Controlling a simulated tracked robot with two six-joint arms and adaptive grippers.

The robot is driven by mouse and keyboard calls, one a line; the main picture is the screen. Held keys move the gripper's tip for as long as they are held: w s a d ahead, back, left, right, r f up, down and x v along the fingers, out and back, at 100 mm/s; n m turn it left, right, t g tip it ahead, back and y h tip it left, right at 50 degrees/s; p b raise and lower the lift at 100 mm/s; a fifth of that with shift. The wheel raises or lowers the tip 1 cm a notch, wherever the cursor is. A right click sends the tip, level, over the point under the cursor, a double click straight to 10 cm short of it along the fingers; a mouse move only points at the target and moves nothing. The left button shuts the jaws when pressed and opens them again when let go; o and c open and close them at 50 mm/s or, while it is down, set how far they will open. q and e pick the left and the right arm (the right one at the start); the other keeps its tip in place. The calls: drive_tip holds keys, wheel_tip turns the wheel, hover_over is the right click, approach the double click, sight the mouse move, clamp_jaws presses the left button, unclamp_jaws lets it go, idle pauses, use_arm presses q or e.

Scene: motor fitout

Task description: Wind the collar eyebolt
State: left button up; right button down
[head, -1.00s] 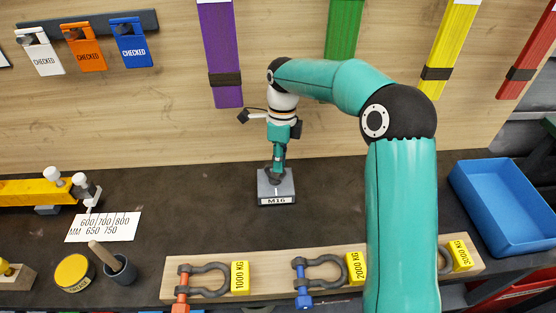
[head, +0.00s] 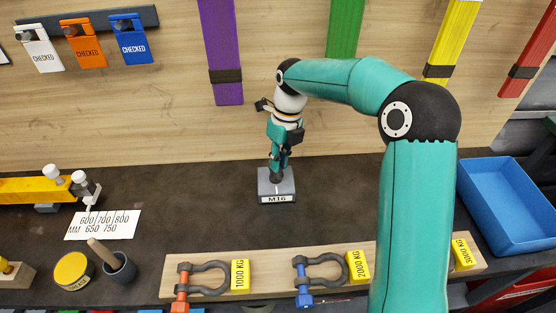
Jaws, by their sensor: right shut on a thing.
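A small grey block with an M16 label (head: 284,194) stands on the dark bench near the middle. The eyebolt is at its top, a dark shape (head: 276,177) mostly hidden by my gripper. My right gripper (head: 276,170) points down at it from above and is shut on the eyebolt. The wrist above it leans a little. I cannot tell how deep the thread sits. My left gripper does not show.
A wooden board (head: 258,282) with several shackles and yellow weight tags lies along the front. A blue tray (head: 505,205) is at the right. A yellow beam (head: 35,190), a size card (head: 100,225), a grease tin (head: 73,270) and a brush pot (head: 119,268) are left. Coloured slings hang behind.

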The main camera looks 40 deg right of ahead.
drive_tip(key=shift+w+r, duration=0.2)
drive_tip(key=shift+w, duration=0.05)
drive_tip(key=c, duration=1.2)
unclamp_jaws()
drive_tip(key=shift+o, duration=0.2)
drive_tip(key=shift+f, duration=0.15)
drive_tip(key=shift+s, duration=0.1)
wheel_tip(320, 180, up, 12)
drive_tip(key=d, duration=0.2)
drive_tip(key=shift+f, duration=0.15)
